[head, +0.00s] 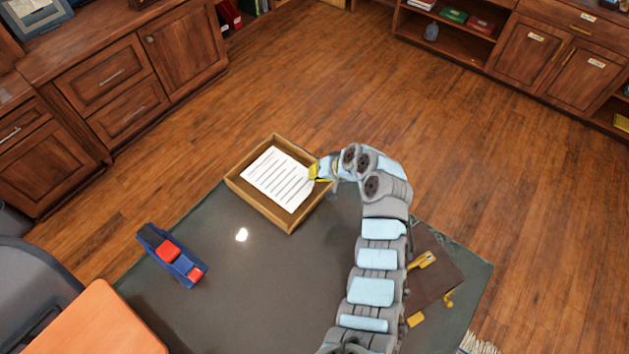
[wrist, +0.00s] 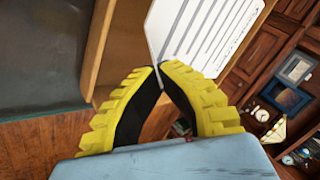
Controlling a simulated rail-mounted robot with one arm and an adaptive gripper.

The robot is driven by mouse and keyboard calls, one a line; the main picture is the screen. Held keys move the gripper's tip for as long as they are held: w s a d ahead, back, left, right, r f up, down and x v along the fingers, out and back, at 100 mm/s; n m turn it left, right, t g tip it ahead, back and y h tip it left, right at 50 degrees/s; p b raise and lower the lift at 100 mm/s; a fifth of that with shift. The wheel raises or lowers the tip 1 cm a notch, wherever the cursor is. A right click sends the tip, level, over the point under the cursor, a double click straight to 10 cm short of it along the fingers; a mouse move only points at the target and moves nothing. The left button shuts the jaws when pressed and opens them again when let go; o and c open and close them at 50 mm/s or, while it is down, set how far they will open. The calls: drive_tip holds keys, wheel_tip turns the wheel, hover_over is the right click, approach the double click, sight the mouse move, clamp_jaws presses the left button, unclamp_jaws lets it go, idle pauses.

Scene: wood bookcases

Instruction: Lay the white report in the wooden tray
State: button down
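The white report (head: 275,178), a sheet with dark printed lines, shows within the outline of the wooden tray (head: 262,214) in the head view. The tray sits on the far part of the dark table. My gripper (head: 315,172) is at the tray's right side, its yellow fingers at the report's right edge. In the wrist view the fingertips of my gripper (wrist: 160,66) close together on the edge of the report (wrist: 208,32), with the tray's wooden wall (wrist: 98,45) to the left. I cannot tell whether the report touches the tray floor.
A blue and red object (head: 172,256) lies on the dark table (head: 265,290) at left. A brown board with yellow pieces (head: 432,268) lies at right, partly behind my arm. An orange surface (head: 95,325) is at the lower left. Wood cabinets (head: 120,85) stand beyond open floor.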

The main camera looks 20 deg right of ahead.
sight(315, 186)
drive_tip(key=shift+w+f, duration=0.3)
drive_tip(key=shift+f, duration=0.25)
drive_tip(key=shift+f+b, duration=0.3)
drive_tip(key=shift+f, duration=1.3)
drive_tip(key=shift+r, duration=0.1)
drive_tip(key=c, duration=1.7)
unclamp_jaws()
drive_tip(key=shift+c, duration=0.2)
drive_tip(key=o, duration=0.5)
drive_tip(key=shift+w, duration=0.1)
